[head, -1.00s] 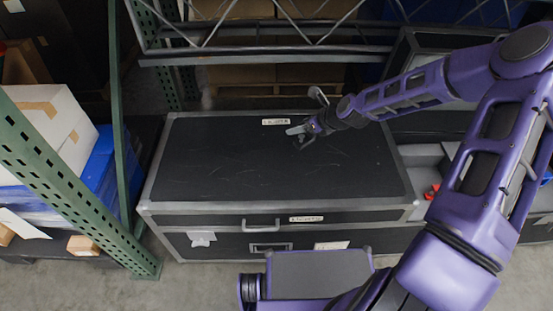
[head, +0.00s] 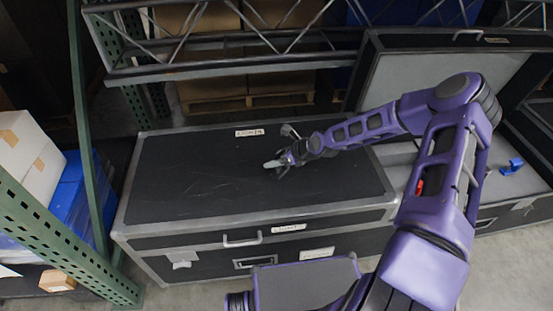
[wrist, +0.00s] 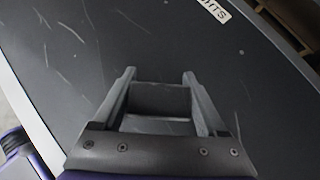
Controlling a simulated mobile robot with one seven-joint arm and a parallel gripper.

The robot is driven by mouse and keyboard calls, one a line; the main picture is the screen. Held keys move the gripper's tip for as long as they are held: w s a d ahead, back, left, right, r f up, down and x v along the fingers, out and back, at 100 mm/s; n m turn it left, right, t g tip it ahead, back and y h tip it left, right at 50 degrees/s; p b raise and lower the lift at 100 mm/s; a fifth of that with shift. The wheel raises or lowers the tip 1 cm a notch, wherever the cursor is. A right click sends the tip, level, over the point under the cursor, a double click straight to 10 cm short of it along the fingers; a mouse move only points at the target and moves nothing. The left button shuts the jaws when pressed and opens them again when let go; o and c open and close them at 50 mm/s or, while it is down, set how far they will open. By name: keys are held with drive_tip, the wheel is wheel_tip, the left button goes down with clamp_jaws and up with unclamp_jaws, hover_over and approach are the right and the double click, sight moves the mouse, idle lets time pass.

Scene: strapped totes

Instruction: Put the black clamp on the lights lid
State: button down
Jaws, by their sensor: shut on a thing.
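The lights lid (head: 200,185) is the closed black top of a grey-edged case in the head view, with a white label on its far edge. My gripper (head: 275,165) is over the right half of this lid. In the wrist view my gripper (wrist: 158,78) has its two fingers on either side of a dark block, which looks like the black clamp (wrist: 158,98). The clamp's full shape cannot be made out, and in the head view it cannot be told apart from the gripper. The scratched lid fills the wrist view behind; the gap to it is unclear.
An open case (head: 400,160) with a grey interior stands to the right, holding a red thing (head: 419,187) and a blue clamp (head: 512,166). A metal truss (head: 240,60) runs behind the lid. A green rack post (head: 60,235) stands at left. The lid's left half is bare.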

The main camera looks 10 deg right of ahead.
drive_tip(key=shift+r, duration=0.1)
drive_tip(key=shift+f, duration=0.3)
unclamp_jaws()
drive_tip(key=shift+r, duration=0.3)
drive_tip(key=p+v, duration=0.2)
drive_tip(key=v, duration=1)
